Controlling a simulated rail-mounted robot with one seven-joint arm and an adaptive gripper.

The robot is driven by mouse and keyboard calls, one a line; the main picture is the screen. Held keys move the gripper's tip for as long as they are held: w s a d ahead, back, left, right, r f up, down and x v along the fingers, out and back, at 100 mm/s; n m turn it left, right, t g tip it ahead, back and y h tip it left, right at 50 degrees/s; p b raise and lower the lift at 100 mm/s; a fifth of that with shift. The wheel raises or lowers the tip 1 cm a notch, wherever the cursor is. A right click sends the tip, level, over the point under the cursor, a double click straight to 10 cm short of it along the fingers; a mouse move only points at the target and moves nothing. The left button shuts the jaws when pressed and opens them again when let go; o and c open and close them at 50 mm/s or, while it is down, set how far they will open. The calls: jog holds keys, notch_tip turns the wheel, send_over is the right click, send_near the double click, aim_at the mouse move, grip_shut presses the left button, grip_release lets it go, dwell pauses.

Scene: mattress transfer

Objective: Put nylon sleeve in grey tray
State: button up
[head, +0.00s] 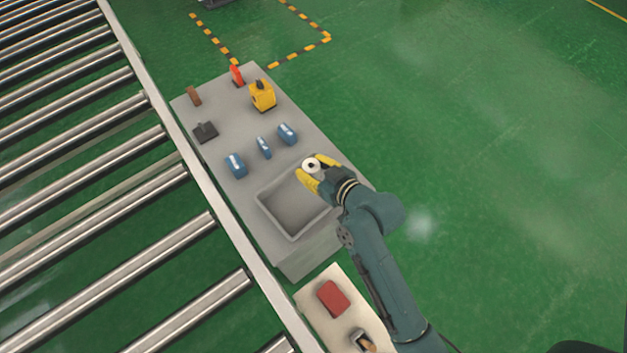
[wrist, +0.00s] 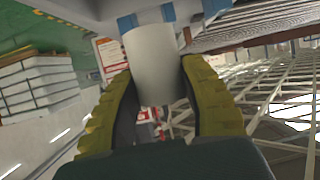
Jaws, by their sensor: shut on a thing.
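The nylon sleeve (head: 306,164) is a short white cylinder with a dark hole, seen end-on in the head view. My gripper (head: 314,169) is shut on it, with a yellow finger on each side. In the wrist view the white sleeve (wrist: 154,66) stands between the yellow fingers (wrist: 160,90). The grey tray (head: 291,208) is an open, empty rectangular box on the near part of the grey table. My gripper and the sleeve appear at the tray's far right corner in the picture; their height above it is hard to tell.
Several blue-and-white items (head: 264,147) stand on the grey table (head: 222,108) beyond the tray. A yellow item (head: 262,95), a red one (head: 237,75), a brown block (head: 194,96) and a dark piece (head: 205,132) are farther back. A roller conveyor (head: 150,155) runs along the left.

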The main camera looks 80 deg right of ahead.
notch_tip(320, 180, down, 9)
jog(key=shift+s+b, duration=0.1)
jog(key=shift+b, duration=1.1)
jog(key=o, duration=1.1)
jog(key=shift+a, duration=0.1)
jog(key=shift+r, duration=0.2)
jog(key=shift+s+a+r, duration=0.15)
jog(key=shift+s, duration=0.15)
jog(key=p+v, duration=0.2)
jog(key=v, duration=0.9)
jog(key=shift+a, duration=0.1)
